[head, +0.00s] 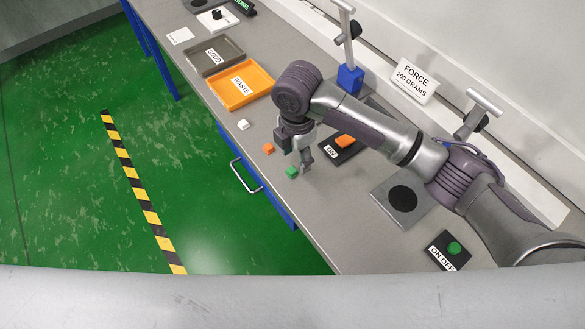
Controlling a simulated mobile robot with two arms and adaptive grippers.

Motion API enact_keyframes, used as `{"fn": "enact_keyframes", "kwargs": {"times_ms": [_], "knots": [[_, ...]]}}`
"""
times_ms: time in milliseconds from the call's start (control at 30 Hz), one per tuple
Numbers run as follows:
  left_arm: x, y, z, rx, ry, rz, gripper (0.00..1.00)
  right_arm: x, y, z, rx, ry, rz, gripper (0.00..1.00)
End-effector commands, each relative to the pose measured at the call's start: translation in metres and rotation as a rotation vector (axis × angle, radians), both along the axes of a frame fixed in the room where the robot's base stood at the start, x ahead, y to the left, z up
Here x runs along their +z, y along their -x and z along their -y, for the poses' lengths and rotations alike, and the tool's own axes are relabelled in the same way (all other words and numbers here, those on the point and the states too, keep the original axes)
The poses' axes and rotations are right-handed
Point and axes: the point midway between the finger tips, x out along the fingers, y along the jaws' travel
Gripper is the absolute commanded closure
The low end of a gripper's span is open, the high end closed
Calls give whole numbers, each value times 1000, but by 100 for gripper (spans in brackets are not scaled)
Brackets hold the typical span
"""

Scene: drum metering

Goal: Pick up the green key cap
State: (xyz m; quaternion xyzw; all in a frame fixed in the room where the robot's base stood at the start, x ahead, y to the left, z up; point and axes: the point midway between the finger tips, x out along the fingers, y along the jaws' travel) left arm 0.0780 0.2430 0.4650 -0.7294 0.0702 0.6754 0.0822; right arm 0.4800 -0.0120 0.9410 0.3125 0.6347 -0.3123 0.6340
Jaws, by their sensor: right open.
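The green key cap (291,172) lies on the grey bench top near its front edge. My right gripper (298,165) points down right by the cap, with its fingers apart. I cannot tell whether a finger touches the cap. The cap shows in front of the gripper and looks free on the bench. My left gripper is not in the head view.
An orange cap (268,148) and a white cap (243,125) lie nearby. A black ON plate (345,155) with an orange key is behind the gripper. The orange WASTE tray (262,96) and the grey GOOD tray (232,52) stand farther left. An ON OFF box (432,262) is at right.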

Motion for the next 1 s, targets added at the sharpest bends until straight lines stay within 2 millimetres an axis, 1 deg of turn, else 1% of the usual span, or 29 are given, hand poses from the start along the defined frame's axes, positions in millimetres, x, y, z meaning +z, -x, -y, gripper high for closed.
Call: {"fn": "enact_keyframes", "kwargs": {"times_ms": [67,200,300,400,667,900,933,1000], "knots": [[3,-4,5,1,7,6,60,-5,0,-2,0,0,-2,44],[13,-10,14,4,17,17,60,-24,-1,-8,-1,1,-4,44],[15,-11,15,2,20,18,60,-40,-1,-9,-2,2,-4,44],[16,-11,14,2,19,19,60,-49,-2,-9,-1,1,-1,44],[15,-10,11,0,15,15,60,-52,-2,-9,1,-1,1,44],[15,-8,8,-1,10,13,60,-52,-2,-9,0,-1,1,84],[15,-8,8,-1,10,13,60,-52,-2,-9,0,-1,1,86],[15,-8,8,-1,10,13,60,-52,-2,-9,0,-1,1,86]]}}
